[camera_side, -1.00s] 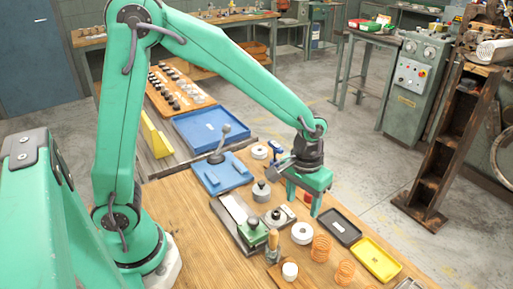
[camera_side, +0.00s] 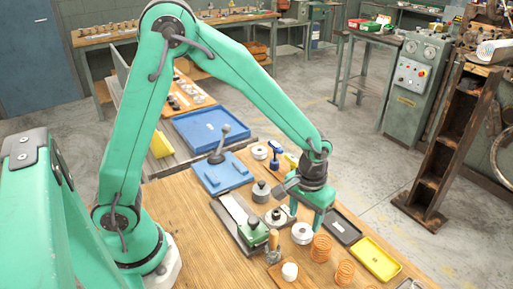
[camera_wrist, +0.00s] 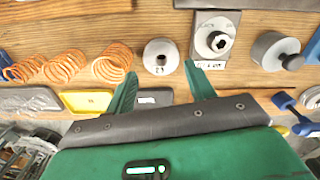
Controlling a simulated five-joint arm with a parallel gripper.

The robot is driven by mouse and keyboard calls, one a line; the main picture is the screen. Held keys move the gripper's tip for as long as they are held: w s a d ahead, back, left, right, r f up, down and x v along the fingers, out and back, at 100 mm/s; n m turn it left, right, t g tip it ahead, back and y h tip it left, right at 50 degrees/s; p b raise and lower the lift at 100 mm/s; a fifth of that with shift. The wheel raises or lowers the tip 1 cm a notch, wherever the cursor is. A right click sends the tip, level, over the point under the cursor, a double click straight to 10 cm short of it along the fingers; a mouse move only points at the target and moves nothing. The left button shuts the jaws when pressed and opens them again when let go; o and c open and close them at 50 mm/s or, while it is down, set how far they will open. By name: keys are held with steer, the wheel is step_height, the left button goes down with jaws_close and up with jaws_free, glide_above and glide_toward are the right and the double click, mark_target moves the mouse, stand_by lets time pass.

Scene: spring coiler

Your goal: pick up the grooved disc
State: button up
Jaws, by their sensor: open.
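A pale metal disc with a centre hole (camera_side: 302,233) lies flat on the wooden bench. In the wrist view the disc (camera_wrist: 161,56) shows just beyond my fingertips, roughly centred between them. A second pale round disc (camera_side: 260,152) lies farther back, by the blue fixture; a ribbed round piece at the right edge of the wrist view (camera_wrist: 312,97) may be the same one. I cannot tell for sure which disc is the grooved one. My gripper (camera_side: 310,218) points down, open and empty, above and just behind the nearer disc. In the wrist view my gripper (camera_wrist: 160,70) has its fingers apart.
Copper springs (camera_side: 321,247) stand right of the nearer disc. A dark tray (camera_side: 342,228) and a yellow tray (camera_side: 376,260) lie beyond. A plate with a knobbed round part (camera_wrist: 216,38) and a grey knobbed weight (camera_side: 261,190) sit close by.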

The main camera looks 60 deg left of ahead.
mark_target(303, 227)
steer(key=shift+a+f, duration=0.1)
steer(key=shift+f, duration=2.5)
steer(key=c, duration=0.9)
